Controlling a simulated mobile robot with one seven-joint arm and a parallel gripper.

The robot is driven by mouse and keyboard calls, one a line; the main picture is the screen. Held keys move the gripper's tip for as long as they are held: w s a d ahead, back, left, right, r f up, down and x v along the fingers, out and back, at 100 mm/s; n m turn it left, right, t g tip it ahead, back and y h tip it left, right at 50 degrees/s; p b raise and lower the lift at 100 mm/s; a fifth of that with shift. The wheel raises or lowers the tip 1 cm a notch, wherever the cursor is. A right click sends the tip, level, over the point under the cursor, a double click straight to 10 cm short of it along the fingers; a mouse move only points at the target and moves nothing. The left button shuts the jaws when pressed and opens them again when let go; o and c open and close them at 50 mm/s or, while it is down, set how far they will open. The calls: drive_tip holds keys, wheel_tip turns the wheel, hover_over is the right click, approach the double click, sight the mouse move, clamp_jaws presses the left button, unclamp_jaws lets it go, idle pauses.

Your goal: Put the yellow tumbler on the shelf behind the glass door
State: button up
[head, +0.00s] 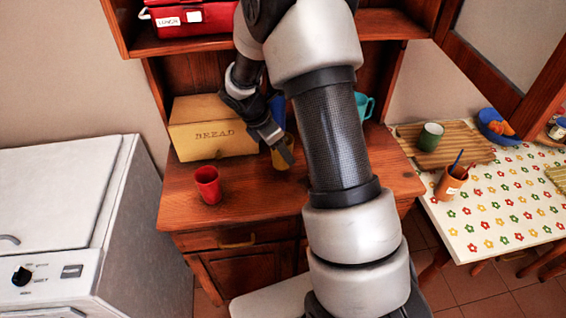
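The yellow tumbler (281,161) stands on the wooden hutch's counter, right of the bread box, partly hidden by my gripper. My gripper (284,150) points down at the tumbler, with a finger overlapping it in the picture. I cannot tell whether the fingers are apart or closed on it. The glass door (512,42) is at the upper right, swung open, with a wooden frame around its pane. The shelf (150,46) is at the top of the hutch; my arm hides its middle.
A red lunch box (192,20) occupies the shelf's left part. On the counter are a yellow bread box (212,128), a red tumbler (208,185), a blue item (278,108) and a teal mug (363,104). A table (500,210) with cups stands right; a white appliance (50,200) stands left.

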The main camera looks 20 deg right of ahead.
sight(282, 160)
drive_tip(key=shift+f, duration=2.05)
drive_tip(key=shift+f, duration=0.1)
drive_tip(key=o, duration=0.6)
drive_tip(key=shift+f+b, duration=0.15)
drive_tip(key=shift+b, duration=0.15)
drive_tip(key=o, duration=0.4)
drive_tip(key=shift+o, duration=0.2)
